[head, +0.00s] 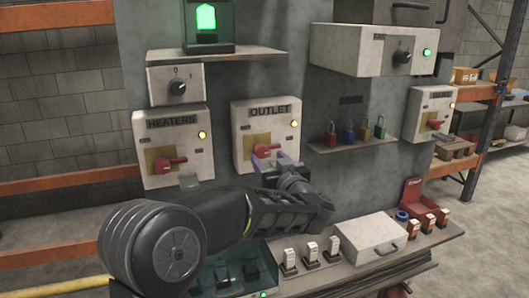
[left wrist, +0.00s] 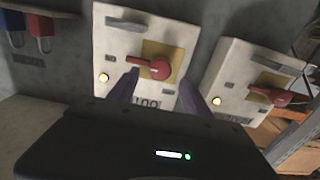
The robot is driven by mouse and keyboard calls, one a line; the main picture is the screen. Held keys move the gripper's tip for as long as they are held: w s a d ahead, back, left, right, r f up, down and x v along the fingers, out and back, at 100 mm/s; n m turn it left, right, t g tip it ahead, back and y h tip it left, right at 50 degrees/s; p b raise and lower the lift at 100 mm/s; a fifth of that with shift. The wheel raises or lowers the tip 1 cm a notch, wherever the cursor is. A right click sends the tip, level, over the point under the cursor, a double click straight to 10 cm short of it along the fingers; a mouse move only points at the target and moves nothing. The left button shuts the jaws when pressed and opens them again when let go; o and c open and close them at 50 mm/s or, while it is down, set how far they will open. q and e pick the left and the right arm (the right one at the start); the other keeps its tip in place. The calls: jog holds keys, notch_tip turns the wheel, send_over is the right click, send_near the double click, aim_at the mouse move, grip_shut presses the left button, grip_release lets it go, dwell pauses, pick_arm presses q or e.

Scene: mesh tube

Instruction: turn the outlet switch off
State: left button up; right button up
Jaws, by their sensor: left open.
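The outlet box (head: 245,122) is a pale panel on the grey wall, with an OUTLET label and a lit yellow lamp. Its red handle (head: 263,149) sits on a yellow plate and points sideways, to the right in the head view. My left gripper (head: 277,163) is just below and in front of it, partly covering the lower box. In the left wrist view the box appears upside down, and the red handle (left wrist: 155,68) lies between the tips of my open left gripper (left wrist: 158,84). I cannot tell whether they touch. My right gripper is not in view.
The heaters box (head: 185,125), with a similar red handle, is left of the outlet box. A shelf with several coloured padlocks (head: 355,131) is on the right.

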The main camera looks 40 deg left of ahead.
aim_at(263, 152)
pick_arm(q)
jog(key=shift+p+x, duration=0.4)
jog(key=shift+x, duration=1.55)
grip_shut()
